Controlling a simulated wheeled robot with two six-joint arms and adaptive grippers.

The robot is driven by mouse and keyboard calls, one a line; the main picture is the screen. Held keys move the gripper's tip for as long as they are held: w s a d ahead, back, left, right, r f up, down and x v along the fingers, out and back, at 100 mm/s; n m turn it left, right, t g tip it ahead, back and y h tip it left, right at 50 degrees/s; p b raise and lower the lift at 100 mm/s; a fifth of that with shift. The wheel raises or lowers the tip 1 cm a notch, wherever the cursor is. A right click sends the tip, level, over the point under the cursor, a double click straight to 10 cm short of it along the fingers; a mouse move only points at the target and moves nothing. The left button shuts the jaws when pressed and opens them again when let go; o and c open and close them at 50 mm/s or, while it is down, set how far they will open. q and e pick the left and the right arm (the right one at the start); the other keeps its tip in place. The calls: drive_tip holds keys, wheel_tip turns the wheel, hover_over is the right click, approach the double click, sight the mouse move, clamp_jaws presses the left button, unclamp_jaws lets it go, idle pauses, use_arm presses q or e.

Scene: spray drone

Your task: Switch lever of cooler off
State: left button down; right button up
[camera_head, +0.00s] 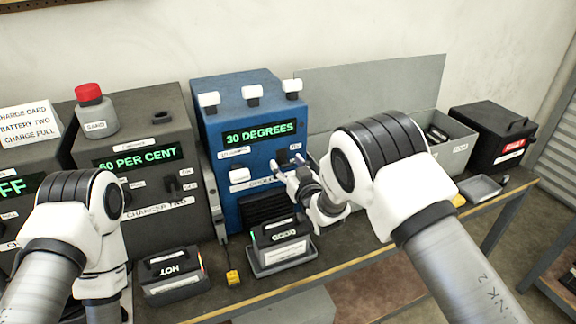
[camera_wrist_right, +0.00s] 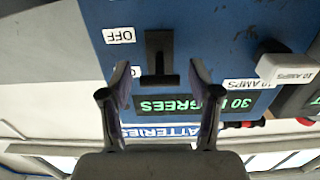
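The cooler is a blue box (camera_head: 235,100) with a green "30 DEGREES" display (camera_head: 260,133), standing on the bench. Its black lever (camera_wrist_right: 158,52) shows in the right wrist view, which sees the panel upside down. An "OFF" label (camera_wrist_right: 119,35) is beside one end of the lever. Another label near its other end is partly hidden by a finger. My right gripper (camera_head: 287,165) is at the cooler's front; in the wrist view its open fingers (camera_wrist_right: 160,78) are on either side of the lever's wide end, with gaps visible. My left gripper is out of sight below my left arm.
Grey charger boxes (camera_head: 130,110) stand left of the cooler. Battery packs labelled "GOOD" (camera_head: 280,250) and "HOT" (camera_head: 172,282) lie in front. A grey open bin (camera_head: 455,145) and a black box (camera_head: 490,125) stand to the right. A white knob (camera_wrist_right: 285,66) sticks out near the right gripper.

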drive_tip(key=v, duration=1.2)
